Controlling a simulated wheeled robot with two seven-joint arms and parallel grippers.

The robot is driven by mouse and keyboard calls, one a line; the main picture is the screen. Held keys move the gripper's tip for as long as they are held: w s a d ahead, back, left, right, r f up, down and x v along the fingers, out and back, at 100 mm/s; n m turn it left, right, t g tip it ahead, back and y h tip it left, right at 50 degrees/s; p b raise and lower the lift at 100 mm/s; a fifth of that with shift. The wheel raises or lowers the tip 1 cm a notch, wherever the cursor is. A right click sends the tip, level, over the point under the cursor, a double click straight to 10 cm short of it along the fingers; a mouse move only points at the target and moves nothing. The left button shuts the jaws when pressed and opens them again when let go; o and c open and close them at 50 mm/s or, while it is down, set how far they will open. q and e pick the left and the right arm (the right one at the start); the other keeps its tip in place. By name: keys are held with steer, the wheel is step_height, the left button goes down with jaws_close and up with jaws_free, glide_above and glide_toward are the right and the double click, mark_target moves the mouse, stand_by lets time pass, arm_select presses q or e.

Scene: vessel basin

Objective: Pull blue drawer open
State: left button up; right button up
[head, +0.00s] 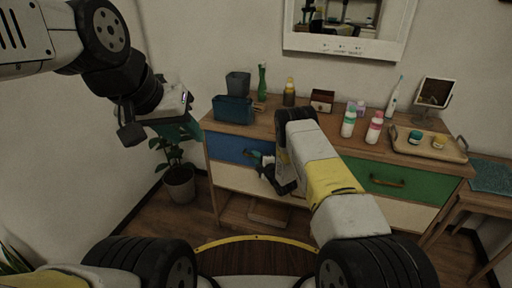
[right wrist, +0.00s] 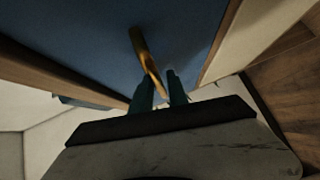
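The blue drawer (head: 228,147) is at the upper left of the wooden cabinet and looks shut in the head view. Its blue front fills the top of the right wrist view (right wrist: 90,30). Its brass handle (right wrist: 143,55) stands out from the front. My right gripper (head: 261,160) is at this handle. In the right wrist view its teal fingers (right wrist: 160,88) lie on either side of the handle's near end. I cannot tell whether they grip it. My left gripper (head: 186,126) is raised left of the cabinet, away from the drawer; its finger opening is unclear.
A green drawer (head: 400,178) is at the right of the cabinet. Bottles, a blue bin (head: 234,110) and a wooden tray (head: 450,148) stand on top. A potted plant (head: 180,183) stands on the floor at left. A side table (head: 490,178) is at right.

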jaws_close()
stand_by(1.4)
